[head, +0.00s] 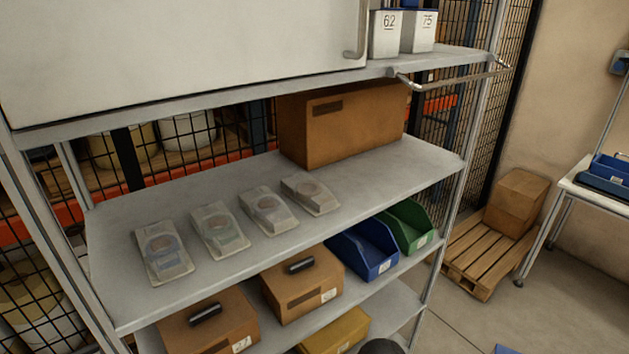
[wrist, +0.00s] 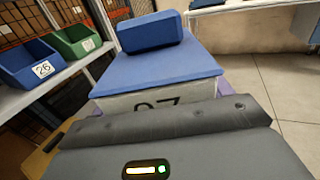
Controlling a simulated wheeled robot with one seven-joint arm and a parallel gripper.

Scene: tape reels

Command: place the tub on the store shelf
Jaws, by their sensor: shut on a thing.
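A pale tub (wrist: 140,101) with a blue lid (wrist: 165,64) and a raised blue grip block (wrist: 150,31) fills the middle of the wrist view. Its front bears dark digits, cut off by my gripper (wrist: 172,118), which is shut on the tub. The tub's lower part is hidden. The tub does not show in the head view. The grey metal shelving unit (head: 330,205) stands in the head view. Its middle board carries several clear-covered tape packs (head: 163,253) in a row and a large brown carton (head: 340,127) at the back.
White tubs 62 (head: 385,36) and 75 (head: 419,33) stand on the top board, beside a white door panel (head: 180,50). A metal bar (head: 455,76) juts from that board. Lower are cartons (head: 302,288), a blue bin (head: 362,249) and a green bin (head: 406,226). The middle board's front right is bare.

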